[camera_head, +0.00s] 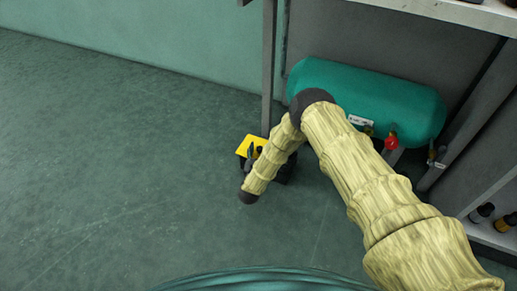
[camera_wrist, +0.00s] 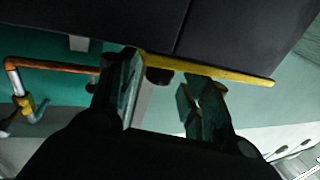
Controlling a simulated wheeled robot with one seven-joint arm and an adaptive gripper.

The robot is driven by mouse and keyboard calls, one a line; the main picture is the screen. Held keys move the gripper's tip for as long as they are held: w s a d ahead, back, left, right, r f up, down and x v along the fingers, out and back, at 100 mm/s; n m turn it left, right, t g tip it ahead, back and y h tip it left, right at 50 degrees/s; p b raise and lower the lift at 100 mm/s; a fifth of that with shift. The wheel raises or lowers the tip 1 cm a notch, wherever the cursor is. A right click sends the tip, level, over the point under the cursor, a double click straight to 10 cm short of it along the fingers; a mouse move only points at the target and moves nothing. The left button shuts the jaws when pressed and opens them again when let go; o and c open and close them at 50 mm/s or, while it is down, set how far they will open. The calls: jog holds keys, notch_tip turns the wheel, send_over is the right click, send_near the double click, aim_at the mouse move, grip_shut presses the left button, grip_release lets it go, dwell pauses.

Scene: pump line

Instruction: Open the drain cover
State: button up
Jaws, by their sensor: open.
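A small yellow plate (camera_head: 247,144) on a dark box low by the bench leg seems to be the drain cover. In the wrist view, a yellow edge (camera_wrist: 235,73) runs along the bottom of a large dark panel (camera_wrist: 230,30), likely the same part. My gripper (camera_wrist: 162,95) is open. Its fingers reach up to the yellow edge, which passes behind or between them; I cannot tell if they touch. In the head view my gripper (camera_head: 256,154) is at the plate's right side, partly hidden by my arm.
A teal tank (camera_head: 375,95) with a red knob (camera_head: 391,143) lies under the bench at the right. A grey bench leg (camera_head: 268,70) stands just behind the plate. An orange pipe (camera_wrist: 60,64) shows in the wrist view. The floor (camera_head: 110,170) at the left is clear.

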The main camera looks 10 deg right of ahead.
jog(key=v, duration=1)
jog(key=shift+s, duration=0.3)
jog(key=shift+a, duration=0.1)
